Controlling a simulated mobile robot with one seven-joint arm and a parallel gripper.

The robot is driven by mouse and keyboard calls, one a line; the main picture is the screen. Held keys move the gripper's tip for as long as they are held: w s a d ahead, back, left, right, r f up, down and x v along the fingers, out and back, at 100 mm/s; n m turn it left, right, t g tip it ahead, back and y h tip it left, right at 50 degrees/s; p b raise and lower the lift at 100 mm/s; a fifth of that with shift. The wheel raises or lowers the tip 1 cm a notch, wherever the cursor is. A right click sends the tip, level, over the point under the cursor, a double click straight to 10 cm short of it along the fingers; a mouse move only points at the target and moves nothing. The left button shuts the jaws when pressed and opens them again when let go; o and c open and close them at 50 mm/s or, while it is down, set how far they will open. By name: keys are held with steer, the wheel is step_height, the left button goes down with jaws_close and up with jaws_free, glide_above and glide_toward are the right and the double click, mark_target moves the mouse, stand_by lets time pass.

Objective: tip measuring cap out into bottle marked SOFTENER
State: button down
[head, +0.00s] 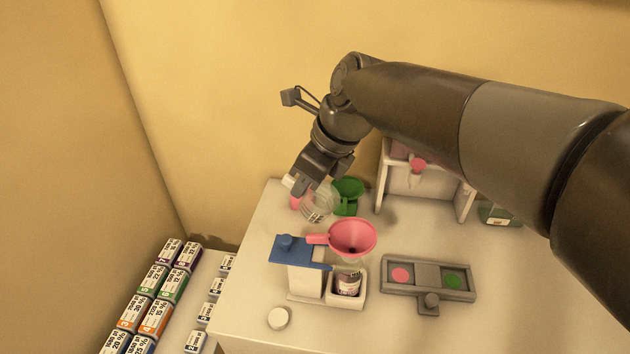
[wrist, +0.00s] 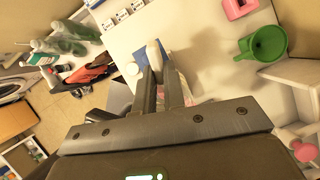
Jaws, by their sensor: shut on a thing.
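A clear cup with dark markings (head: 318,204), which looks like the measuring cap, is at my gripper (head: 301,188) in the head view, roughly upright above the back left of the table. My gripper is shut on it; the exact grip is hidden. In the wrist view the fingers (wrist: 159,75) are close together, with a white piece (wrist: 153,54) at their tips; the cup is hard to make out there. A small labelled bottle (head: 348,285) stands in a white holder in front of the gripper. Its label is too small to read. A pink funnel (head: 352,237) sits above the bottle.
A blue-topped white block (head: 298,250) stands left of the bottle. A green funnel-like cup (head: 348,190) is right of my gripper. A grey tray (head: 428,262) with pink and green discs lies right. A white round cap (head: 278,318) lies in front. A white rack (head: 400,182) stands behind.

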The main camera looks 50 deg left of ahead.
mark_target(285, 184)
steer(key=shift+s+a+f+t+h, duration=0.15)
steer(key=shift+s+a+t+h, duration=0.1)
steer(key=shift+a+h, duration=0.2)
steer(key=shift+s+a+f+t+h, duration=0.1)
steer(key=shift+s+a+t+h, duration=0.1)
steer(key=shift+a+h, duration=0.2)
steer(key=shift+s+a+f+t+h, duration=0.5)
steer(key=shift+a+f+h, duration=0.15)
steer(key=shift+a+h, duration=0.2)
steer(key=shift+s+a+f+t+h, duration=0.2)
steer(key=shift+a+f+t+h, duration=0.15)
steer(key=shift+h, duration=0.25)
step_height(285, 184, up, 5)
stand_by(0.4)
